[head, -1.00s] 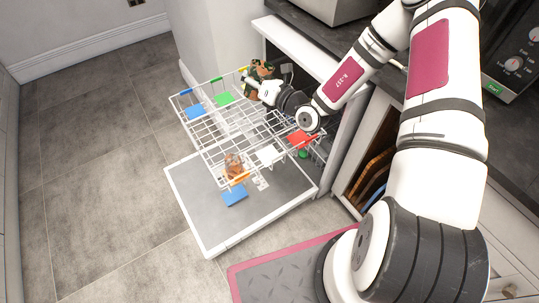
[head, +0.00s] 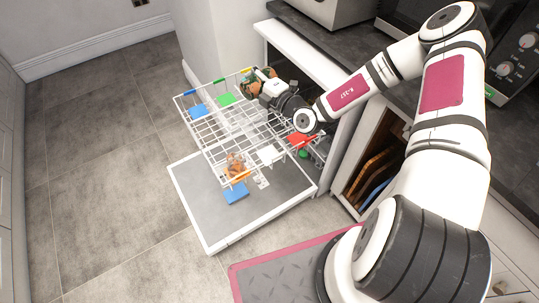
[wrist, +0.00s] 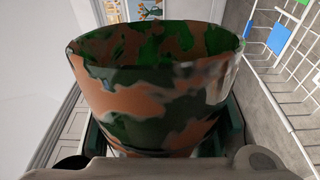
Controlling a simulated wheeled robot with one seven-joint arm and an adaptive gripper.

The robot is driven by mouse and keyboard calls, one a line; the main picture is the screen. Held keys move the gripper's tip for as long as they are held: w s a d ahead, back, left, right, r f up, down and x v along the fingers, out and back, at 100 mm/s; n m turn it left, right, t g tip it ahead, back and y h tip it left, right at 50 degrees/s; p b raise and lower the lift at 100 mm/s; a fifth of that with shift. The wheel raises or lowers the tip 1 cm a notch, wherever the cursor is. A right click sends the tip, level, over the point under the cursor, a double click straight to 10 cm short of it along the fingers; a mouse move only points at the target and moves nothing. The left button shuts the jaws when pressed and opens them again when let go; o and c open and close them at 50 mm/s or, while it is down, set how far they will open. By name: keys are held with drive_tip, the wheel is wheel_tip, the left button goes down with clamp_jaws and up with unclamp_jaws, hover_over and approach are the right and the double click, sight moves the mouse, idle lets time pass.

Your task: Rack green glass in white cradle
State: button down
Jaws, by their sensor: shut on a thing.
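My gripper (head: 262,84) is shut on a glass patterned in green and brown-orange patches (head: 249,88), at the far side of the wire rack (head: 200,127). In the wrist view the glass (wrist: 150,90) fills the middle, its open rim toward the top and its inside green. The gripper's fingers are mostly hidden behind it. The white cradle (head: 268,154) is a small white piece at the near right of the rack. It is empty, and the held glass is well away from it.
Blue (head: 198,110), green (head: 226,99) and red (head: 299,139) pieces sit in the rack. An orange-patterned glass (head: 235,165) stands at its near end. Below, the open door (head: 205,215) holds a blue piece (head: 235,192). The counter (head: 296,36) edge is close to my arm.

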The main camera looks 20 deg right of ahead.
drive_tip(key=m, duration=1.8)
drive_tip(key=shift+p, duration=0.3)
drive_tip(key=shift+s, duration=0.1)
